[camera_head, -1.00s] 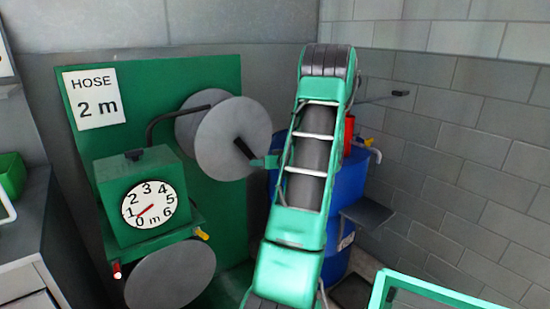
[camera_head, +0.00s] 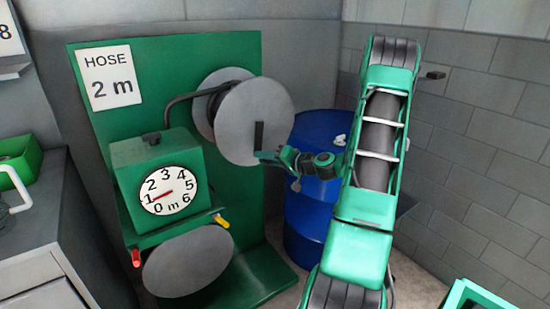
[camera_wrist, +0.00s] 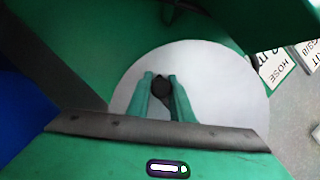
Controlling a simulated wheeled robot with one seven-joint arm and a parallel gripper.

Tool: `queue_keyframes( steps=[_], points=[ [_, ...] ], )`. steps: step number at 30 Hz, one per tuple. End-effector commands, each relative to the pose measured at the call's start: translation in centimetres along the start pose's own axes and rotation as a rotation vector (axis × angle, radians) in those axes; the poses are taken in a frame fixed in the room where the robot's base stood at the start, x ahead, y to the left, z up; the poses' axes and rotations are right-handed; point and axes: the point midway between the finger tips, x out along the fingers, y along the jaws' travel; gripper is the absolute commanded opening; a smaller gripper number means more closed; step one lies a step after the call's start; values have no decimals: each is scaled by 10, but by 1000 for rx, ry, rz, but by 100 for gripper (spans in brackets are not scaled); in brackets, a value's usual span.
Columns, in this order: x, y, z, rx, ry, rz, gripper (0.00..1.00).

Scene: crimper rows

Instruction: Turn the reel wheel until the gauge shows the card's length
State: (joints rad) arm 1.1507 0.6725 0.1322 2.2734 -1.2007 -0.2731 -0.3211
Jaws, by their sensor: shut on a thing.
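The reel wheel (camera_head: 240,118) is a pair of grey discs on the green panel, with a dark crank handle (camera_head: 258,135) on its front disc. My gripper (camera_head: 268,157) is at the handle; the wrist view shows its two green fingers (camera_wrist: 162,95) shut on a dark round grip (camera_wrist: 161,86), with the pale disc behind. The gauge (camera_head: 168,191) is a white dial numbered 0 to 6 m on a green box. Its red needle points at about 1. The card (camera_head: 110,80) reads "HOSE 2 m" at the panel's upper left.
A blue barrel (camera_head: 312,225) stands right of the panel, behind my arm. A second grey disc (camera_head: 187,260) sits below the gauge box, near a red knob and a yellow one. A grey cabinet (camera_head: 45,235) stands at left.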

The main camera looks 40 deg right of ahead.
Motion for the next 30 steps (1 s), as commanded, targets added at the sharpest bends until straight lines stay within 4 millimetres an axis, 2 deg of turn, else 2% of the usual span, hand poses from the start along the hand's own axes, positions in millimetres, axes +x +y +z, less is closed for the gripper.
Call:
queue_keyframes(
  steps=[1, 6, 18, 19, 21, 30],
  points=[
    [2, -3, 7, 2, -11, 0, 0],
    [7, -9, 13, -1, -17, -5, 0],
    [10, -12, 15, -4, -21, -9, 0],
    [10, -12, 15, -4, -21, -9, 22],
    [10, -12, 15, -4, -20, -10, 38],
    [9, -12, 14, -5, -17, -9, 38]
  ],
)
